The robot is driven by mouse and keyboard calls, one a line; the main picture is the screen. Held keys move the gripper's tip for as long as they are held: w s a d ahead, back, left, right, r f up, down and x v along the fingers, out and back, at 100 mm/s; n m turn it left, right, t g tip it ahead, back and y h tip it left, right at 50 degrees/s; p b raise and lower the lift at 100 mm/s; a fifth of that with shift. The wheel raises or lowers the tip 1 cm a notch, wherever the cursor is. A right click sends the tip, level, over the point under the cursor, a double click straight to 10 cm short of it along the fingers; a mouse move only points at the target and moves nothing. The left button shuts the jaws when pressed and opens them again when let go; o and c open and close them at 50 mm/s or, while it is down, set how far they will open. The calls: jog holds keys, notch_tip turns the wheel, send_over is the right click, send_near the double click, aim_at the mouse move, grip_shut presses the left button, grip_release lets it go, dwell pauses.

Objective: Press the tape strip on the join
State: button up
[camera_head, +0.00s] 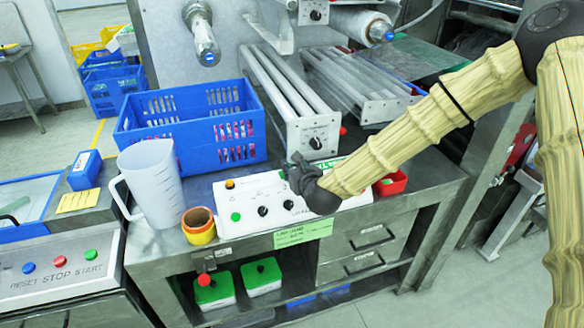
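My gripper (292,168) is dark and sits above the white control panel (245,205), at the front end of the roller unit (285,90). Its fingers are small and dark here, so I cannot tell whether they are open or shut, or whether they touch anything. A white and green thing with lettering (331,164) shows just behind my gripper, partly hidden by my arm. I cannot make out a tape strip or a join. A roll of clear film (362,24) hangs at the top. A yellow and orange roll (199,226) stands left of the panel.
A blue crate (190,130) and a white jug (152,180) stand left of the panel. A red bin (392,184) is under my arm on the right. A second roller unit (355,85) lies behind. A green label (302,233) hangs on the table's front edge.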

jog(key=shift+d+b+v, duration=0.2)
jog(key=shift+b+v, duration=0.45)
jog(key=shift+v, duration=0.55)
jog(key=b+v, duration=0.2)
jog(key=v, duration=0.5)
jog(key=s+d+f+n+g, duration=0.2)
jog(key=s+f+n, duration=0.3)
jog(key=f, duration=0.4)
jog(key=s+d+f+n+g+h, duration=0.1)
jog(key=s+f+n+g, duration=0.2)
jog(key=s+f+n, duration=0.45)
jog(key=s+d+f+n+g, duration=0.2)
jog(key=s+f+n, duration=0.15)
jog(key=f, duration=0.75)
jog(key=s+d+f+n+g+h, duration=0.1)
jog(key=s+d+f+n, duration=0.3)
jog(key=s, duration=0.4)
jog(key=s+d+f+n+g+h, duration=0.1)
jog(key=s+d+f+n+g, duration=0.2)
jog(key=s, duration=0.5)
jog(key=s+d+f+n+g+h, duration=0.1)
jog(key=s+d+f+n+g, duration=0.1)
jog(key=s+d+f+n, duration=0.4)
jog(key=shift+s+f+n, duration=0.2)
jog(key=shift+s+n, duration=0.7)
jog(key=shift+n, duration=0.2)
jog(key=shift+o, duration=0.4)
jog(key=shift+s+d+f+n, duration=0.1)
jog(key=shift+s+d+n, duration=0.25)
jog(key=shift+s+n, duration=0.1)
